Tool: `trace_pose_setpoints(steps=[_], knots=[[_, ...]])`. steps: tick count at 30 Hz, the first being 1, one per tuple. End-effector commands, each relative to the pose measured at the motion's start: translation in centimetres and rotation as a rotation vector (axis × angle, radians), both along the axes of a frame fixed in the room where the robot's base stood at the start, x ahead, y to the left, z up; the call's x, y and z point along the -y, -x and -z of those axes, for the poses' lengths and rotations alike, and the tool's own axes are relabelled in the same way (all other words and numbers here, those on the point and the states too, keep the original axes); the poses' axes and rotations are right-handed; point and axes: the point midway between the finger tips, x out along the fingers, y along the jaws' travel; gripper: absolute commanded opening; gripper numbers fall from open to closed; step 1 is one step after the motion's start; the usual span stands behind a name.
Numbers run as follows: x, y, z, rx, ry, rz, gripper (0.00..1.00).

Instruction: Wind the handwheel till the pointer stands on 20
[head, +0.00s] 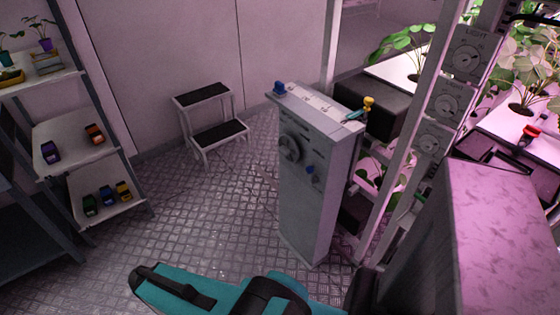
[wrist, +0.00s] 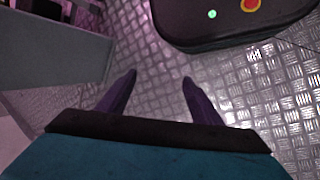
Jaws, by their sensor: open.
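A dark round handwheel (head: 290,149) is on the front face of a tall grey cabinet (head: 308,210) in the middle of the head view. A blue knob (head: 310,170) sits lower right of it. Small dark markings show on the face near the wheel, too small to read, and I cannot make out a pointer or its number. My gripper (wrist: 158,79) is open and empty in the wrist view, with its two dark fingers apart above the patterned metal floor. The handwheel does not show in the wrist view. My gripper is well apart from it.
A two-step stool (head: 211,117) stands left of the cabinet. A shelf rack (head: 68,143) with small coloured items is at the far left. Dials marked LIGHT (head: 467,59) are on a post at right, near plants. Patterned floor (head: 220,220) lies clear before the cabinet.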

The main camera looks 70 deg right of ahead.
Motion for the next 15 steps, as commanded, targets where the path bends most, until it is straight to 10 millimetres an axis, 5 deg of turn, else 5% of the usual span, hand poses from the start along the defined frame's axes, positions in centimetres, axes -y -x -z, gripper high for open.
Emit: trace_pose_setpoints(steps=[5, 15], knots=[[7.7, -2.7, -0.7, 0.103, 0.235, 0.154, 0.59], [22.0, -4.3, -6.8, 0.335, 0.701, 0.449, 0.59]])
